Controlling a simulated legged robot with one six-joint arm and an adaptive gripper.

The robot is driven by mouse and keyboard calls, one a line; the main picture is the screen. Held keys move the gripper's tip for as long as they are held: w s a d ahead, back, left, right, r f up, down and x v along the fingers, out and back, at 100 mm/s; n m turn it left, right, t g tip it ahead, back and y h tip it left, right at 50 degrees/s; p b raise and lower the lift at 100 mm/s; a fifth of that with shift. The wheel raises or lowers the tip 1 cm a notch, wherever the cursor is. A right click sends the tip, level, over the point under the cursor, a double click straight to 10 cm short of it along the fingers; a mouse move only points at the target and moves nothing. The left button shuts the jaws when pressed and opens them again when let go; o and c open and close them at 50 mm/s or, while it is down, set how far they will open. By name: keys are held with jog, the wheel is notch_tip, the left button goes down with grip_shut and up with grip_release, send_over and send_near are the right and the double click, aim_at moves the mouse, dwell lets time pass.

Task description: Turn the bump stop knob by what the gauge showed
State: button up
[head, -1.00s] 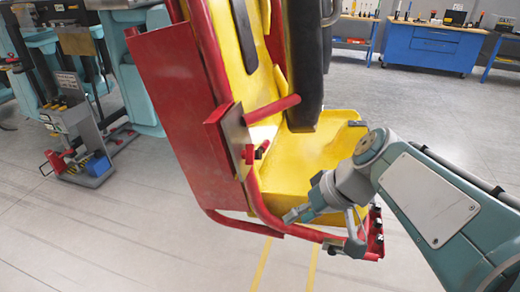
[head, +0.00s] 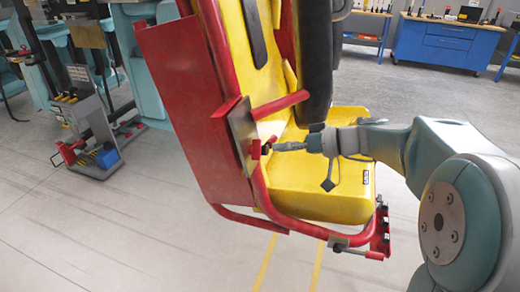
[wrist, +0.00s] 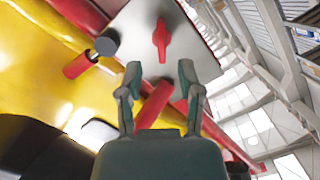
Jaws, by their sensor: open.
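A red, narrow-winged knob (wrist: 161,40) stands on a pale metal plate (wrist: 140,22) in the wrist view. I take it for the bump stop knob. The plate shows edge-on in the head view (head: 238,132), on the side of a red and yellow ride seat (head: 315,185). My gripper (wrist: 160,82) is open and empty. The knob shows between and beyond its fingertips, apparently not touched. In the head view my gripper (head: 284,146) points left at the plate, close to a small red and black fitting (head: 260,149). No gauge reading can be made out.
A black round end (wrist: 106,46) and a red cylinder (wrist: 80,65) sit left of the knob. A red tube (wrist: 154,104) passes below the fingers. A dark padded restraint (head: 314,65) hangs above my gripper. Blue workbenches (head: 435,45) stand far back.

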aim_at(260, 147)
jog(key=x, duration=0.6)
jog(key=shift+s, duration=0.1)
grip_shut()
